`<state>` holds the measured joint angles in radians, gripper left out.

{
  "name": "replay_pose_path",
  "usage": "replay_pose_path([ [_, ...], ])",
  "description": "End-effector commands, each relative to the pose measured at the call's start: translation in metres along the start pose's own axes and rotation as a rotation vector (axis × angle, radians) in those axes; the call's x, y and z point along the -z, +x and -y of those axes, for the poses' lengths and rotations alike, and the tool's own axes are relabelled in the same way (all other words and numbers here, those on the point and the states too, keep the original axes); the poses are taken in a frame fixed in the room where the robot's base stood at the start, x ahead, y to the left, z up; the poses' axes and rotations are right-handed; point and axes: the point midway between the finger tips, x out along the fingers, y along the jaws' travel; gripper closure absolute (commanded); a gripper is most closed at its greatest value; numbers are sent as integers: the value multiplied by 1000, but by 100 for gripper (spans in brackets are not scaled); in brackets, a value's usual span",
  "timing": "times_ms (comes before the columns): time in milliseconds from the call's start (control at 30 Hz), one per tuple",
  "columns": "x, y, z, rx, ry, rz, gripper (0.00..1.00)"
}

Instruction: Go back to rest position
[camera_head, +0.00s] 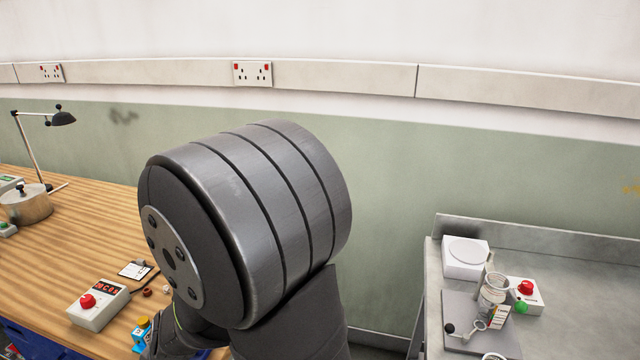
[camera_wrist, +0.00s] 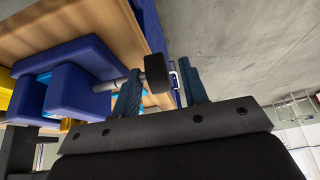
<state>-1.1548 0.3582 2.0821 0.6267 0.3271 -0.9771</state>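My gripper (camera_wrist: 160,69) shows in the wrist view with its two dark blue fingers spread apart. A black knob (camera_wrist: 157,73) on a grey shaft shows beyond the fingers, in line with the gap between them. The shaft runs left to a blue block (camera_wrist: 78,90). I cannot tell whether a finger touches the knob, but the fingers are not closed on it. In the head view my large grey arm joint fills the middle, and my gripper is hidden.
A wooden bench (camera_head: 85,220) at left holds a red-button box (camera_head: 98,306), a lamp (camera_head: 60,119) and a round metal pot (camera_head: 27,205). A metal bench (camera_head: 432,300) at right holds a jar (camera_head: 493,291), a white device (camera_head: 465,262) and another red-button box (camera_head: 530,294).

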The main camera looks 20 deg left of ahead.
Motion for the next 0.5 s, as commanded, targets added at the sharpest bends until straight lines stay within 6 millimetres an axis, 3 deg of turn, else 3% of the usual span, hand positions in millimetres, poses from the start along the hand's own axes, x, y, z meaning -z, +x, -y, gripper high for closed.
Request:
replay_pose_path([
  [500,4,0,0,3,-3,162,60],
])
